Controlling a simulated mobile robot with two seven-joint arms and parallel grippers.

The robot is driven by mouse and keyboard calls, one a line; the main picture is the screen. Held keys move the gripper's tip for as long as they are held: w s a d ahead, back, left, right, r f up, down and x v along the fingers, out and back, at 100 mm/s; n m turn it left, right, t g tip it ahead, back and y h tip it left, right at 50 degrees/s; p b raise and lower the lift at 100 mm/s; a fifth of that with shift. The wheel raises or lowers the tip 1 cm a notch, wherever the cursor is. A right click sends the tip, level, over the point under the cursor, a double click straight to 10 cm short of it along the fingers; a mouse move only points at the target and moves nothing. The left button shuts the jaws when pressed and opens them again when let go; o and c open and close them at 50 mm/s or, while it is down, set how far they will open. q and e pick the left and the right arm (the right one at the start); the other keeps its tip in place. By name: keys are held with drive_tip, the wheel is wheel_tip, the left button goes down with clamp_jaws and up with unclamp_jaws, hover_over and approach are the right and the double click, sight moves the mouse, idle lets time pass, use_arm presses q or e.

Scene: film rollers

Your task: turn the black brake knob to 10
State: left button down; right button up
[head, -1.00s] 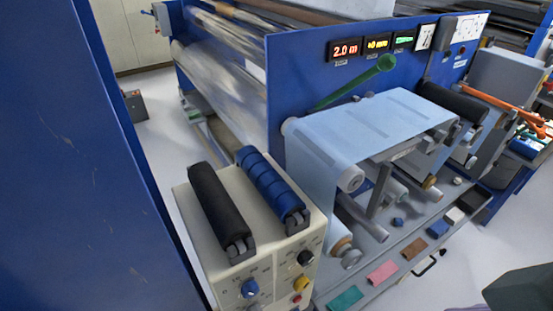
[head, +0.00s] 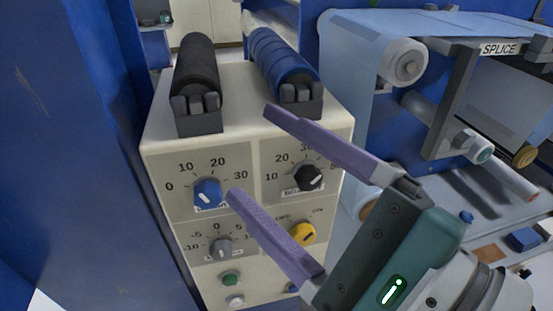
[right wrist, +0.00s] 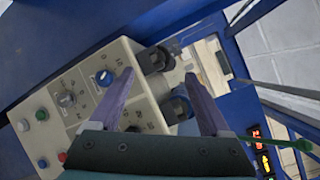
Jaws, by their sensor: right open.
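The black brake knob (head: 309,178) is on the right side of the cream control box (head: 247,135), inside a dial with 10, 20 and 30 marked. It has a pale pointer mark, whose exact reading I cannot tell. My right gripper (head: 252,152) is open and empty, with its two purple fingers spread in front of the panel. The upper finger passes close to the black knob in the picture; I see no grip on it. The right wrist view also shows the open fingers (right wrist: 159,75) over the box. My left gripper is not in view.
A blue knob (head: 207,193), a grey knob (head: 219,247) and a yellow knob (head: 302,233) share the panel. A black roller (head: 196,75) and a blue roller (head: 283,62) lie on top. A blue wall (head: 70,150) stands at the left.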

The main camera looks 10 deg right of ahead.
sight(312, 185)
drive_tip(key=w+d+f+m+t+h+b, duration=0.1)
drive_tip(key=d+f+m+h+b, duration=0.3)
drive_tip(key=f+m, duration=0.3)
drive_tip(key=w+d+f+m+t+h+b, duration=0.1)
drive_tip(key=d+f+m+h+b, duration=0.35)
drive_tip(key=f, duration=0.35)
drive_tip(key=shift+m+y, duration=0.25)
drive_tip(key=shift+m, duration=0.4)
drive_tip(key=w+p, duration=0.1)
drive_tip(key=w, duration=0.9)
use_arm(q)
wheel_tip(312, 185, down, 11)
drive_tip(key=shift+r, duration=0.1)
use_arm(e)
clamp_jaws()
